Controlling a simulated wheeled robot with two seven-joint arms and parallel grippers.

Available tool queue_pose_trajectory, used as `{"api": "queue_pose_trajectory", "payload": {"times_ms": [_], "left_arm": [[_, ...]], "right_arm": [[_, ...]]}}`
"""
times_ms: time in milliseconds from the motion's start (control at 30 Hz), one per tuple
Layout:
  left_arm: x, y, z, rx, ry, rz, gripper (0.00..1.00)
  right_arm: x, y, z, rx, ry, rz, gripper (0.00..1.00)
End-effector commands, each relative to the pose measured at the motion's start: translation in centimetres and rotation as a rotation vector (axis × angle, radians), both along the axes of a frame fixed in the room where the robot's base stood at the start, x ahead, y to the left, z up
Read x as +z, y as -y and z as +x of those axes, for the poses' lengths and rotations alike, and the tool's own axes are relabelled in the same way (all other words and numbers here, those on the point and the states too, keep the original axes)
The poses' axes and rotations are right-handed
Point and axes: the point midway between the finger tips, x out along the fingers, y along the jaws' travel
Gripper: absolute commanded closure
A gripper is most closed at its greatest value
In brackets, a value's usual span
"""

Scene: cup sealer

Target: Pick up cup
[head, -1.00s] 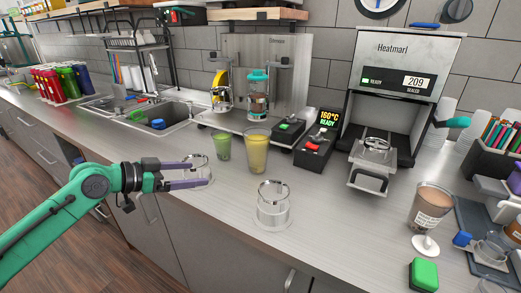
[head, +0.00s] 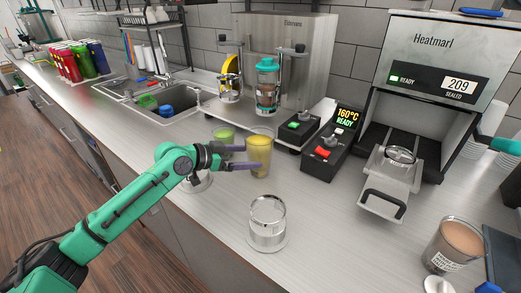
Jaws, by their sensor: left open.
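My left gripper (head: 240,157) is open, with its two purple fingers pointing right. In the picture its fingertips reach the left side of a tall cup of yellow drink (head: 261,152). The fingers cross in front of part of a shorter cup of green drink (head: 223,135). I cannot tell whether they touch either cup. A clear empty cup (head: 267,222) stands upright nearer the counter front. Another clear piece (head: 200,184) shows partly under the gripper, mostly hidden. A cup of brown drink (head: 456,240) stands at the lower right. My right gripper is not in view.
The sealing machine (head: 432,80) stands at the right with its tray (head: 391,182) pulled out. A control box with red button (head: 322,153) and a dispenser (head: 280,80) stand behind the cups. The sink (head: 165,108) is at left.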

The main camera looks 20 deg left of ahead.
Motion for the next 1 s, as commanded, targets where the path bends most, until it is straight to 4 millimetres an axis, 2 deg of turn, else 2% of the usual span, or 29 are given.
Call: {"api": "queue_pose_trajectory", "payload": {"times_ms": [100, 267, 500, 533, 667, 700, 767, 800, 1000], "left_arm": [[-0.4, 1.3, 1.4, -0.001, 0.000, -0.005, 0.00], [-1.7, 3.2, 3.4, -0.001, 0.000, -0.002, 0.00], [-2.3, 3.6, 3.8, 0.000, 0.000, 0.001, 0.00], [-2.3, 3.6, 3.8, 0.000, 0.000, 0.001, 0.04], [-2.3, 3.5, 3.8, 0.000, 0.000, 0.001, 0.54], [-2.3, 3.5, 3.8, 0.000, 0.000, 0.001, 0.69], [-2.2, 3.5, 3.8, 0.000, 0.001, 0.001, 0.92], [-2.2, 3.5, 3.8, 0.000, 0.001, 0.001, 1.00], [-2.0, 3.5, 3.9, 0.001, 0.005, -0.001, 1.00]], "right_arm": [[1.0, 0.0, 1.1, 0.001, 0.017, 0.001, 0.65], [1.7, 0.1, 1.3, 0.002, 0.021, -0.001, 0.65], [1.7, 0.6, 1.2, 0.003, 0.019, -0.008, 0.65], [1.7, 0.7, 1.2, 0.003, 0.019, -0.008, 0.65], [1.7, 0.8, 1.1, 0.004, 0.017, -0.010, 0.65], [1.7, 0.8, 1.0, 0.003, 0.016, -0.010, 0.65], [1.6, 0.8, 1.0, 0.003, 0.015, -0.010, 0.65], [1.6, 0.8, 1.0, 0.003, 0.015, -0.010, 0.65], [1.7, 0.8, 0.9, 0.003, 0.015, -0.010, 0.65]]}}
